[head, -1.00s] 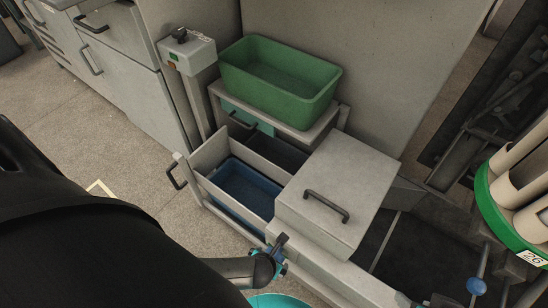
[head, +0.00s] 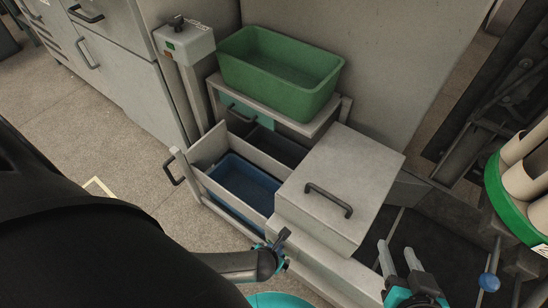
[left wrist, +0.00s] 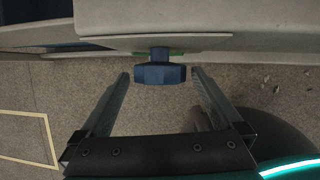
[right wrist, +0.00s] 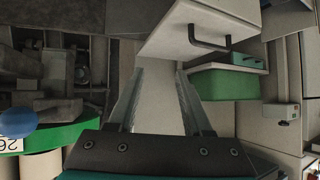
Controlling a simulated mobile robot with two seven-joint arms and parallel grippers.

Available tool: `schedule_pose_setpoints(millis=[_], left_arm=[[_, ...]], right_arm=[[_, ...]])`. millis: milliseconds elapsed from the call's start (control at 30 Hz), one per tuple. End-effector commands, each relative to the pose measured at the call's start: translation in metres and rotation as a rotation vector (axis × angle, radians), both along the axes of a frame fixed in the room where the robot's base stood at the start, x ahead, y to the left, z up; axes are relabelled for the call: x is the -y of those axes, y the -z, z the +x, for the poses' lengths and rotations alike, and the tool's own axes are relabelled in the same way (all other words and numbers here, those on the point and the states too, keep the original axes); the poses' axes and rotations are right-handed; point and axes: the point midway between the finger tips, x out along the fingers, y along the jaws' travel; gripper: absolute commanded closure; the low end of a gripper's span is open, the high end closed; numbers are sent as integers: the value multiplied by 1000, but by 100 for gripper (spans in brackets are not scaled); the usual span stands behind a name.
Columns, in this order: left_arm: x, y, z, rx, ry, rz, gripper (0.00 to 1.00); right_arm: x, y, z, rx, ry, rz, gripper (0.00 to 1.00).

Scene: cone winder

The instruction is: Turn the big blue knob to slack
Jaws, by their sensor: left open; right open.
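The big blue knob (left wrist: 160,74) shows in the left wrist view as a short blue bar on a stem, under the edge of a pale machine panel. My left gripper (left wrist: 160,78) is open, with one finger on each side of the knob and visible gaps to both. Whether the fingertips reach fully past the knob I cannot tell. In the head view I see only part of the left gripper (head: 276,252), beside the machine's front, and I cannot make out the knob there. My right gripper (head: 398,254) is open and empty, above the dark bed right of the grey box.
The grey box (head: 340,185) with a black handle stands between my grippers. An open drawer with a blue bin (head: 243,186) and a green tub (head: 280,75) lie behind. A blue ball knob (head: 489,282) and a green-rimmed cone carrier (head: 505,205) are at the right.

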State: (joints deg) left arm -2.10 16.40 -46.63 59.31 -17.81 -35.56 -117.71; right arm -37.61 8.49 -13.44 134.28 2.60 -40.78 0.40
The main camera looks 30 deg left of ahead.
Motion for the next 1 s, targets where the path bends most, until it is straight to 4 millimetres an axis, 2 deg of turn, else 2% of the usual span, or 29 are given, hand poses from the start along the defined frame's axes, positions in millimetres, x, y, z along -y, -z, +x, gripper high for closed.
schedule_pose_setpoints(millis=[333, 800, 1000], left_arm=[[0, 11, 5, 0, -1, -1, 0], [-1, 12, 5, 0, -1, 0, 0], [-1, 12, 5, 0, -1, 0, 21]], right_arm=[[-17, -4, 4, 136, -11, 78, 50], [-20, -8, 5, 170, -13, 98, 50], [-20, -8, 5, 170, -13, 98, 50]])
